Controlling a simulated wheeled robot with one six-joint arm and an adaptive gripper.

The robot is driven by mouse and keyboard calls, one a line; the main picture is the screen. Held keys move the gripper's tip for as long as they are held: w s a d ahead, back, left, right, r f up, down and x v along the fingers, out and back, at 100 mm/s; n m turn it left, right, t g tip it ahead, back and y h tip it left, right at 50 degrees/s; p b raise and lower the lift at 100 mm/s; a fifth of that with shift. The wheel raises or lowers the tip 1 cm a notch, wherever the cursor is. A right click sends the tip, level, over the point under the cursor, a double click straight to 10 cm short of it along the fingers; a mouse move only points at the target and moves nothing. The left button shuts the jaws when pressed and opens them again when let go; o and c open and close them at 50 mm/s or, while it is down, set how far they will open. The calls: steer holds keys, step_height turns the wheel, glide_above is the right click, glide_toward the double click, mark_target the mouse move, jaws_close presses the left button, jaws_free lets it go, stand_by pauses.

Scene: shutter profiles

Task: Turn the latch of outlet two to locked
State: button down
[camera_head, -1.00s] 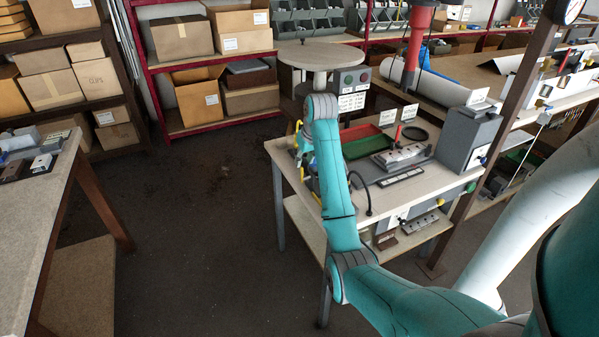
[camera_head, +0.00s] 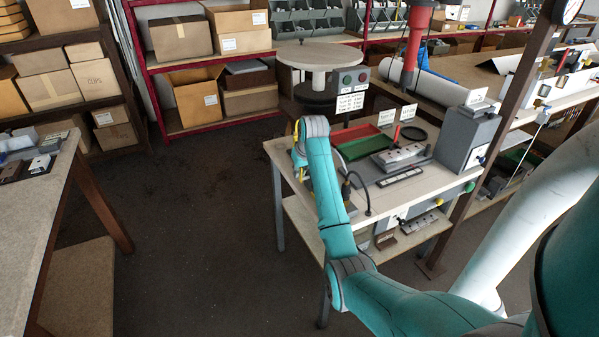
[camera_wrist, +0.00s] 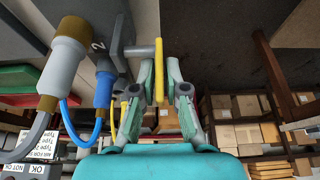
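The yellow latch handle (camera_wrist: 159,60) is a long bar on a grey arm, beside the mark "2" on the dark outlet box (camera_wrist: 85,12) in the wrist view. My gripper (camera_wrist: 161,64) has its two fingers apart, with the bar between them. A blue plug (camera_wrist: 104,88) sits at the outlet left of the latch. In the head view my arm hides most of the outlet and the gripper.
A larger grey plug (camera_wrist: 66,62) with a grey cable is left of the blue one. Blue and yellow cables hang close to my left finger. The workbench (camera_head: 388,203) holds a red and green tray (camera_head: 362,142) and a grey box (camera_head: 468,140). Floor left of the bench is clear.

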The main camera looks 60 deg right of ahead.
stand_by(0.4)
steer(key=shift+w+d+f+g+y, duration=0.1)
steer(key=shift+w+f+g+y, duration=0.1)
steer(key=shift+g+y, duration=0.55)
steer(key=shift+w+d+f+g+y, duration=0.15)
steer(key=shift+w+g+y, duration=0.2)
steer(key=shift+g, duration=0.75)
steer(key=shift+w+d+f+g+y, duration=0.1)
steer(key=shift+g+y, duration=0.5)
steer(key=shift+g, duration=0.35)
steer(key=shift+f+g+y, duration=0.15)
steer(key=shift+g+y, duration=0.15)
steer(key=shift+g, duration=0.1)
steer(key=c, duration=1.3)
jaws_free()
steer(key=shift+t, duration=0.4)
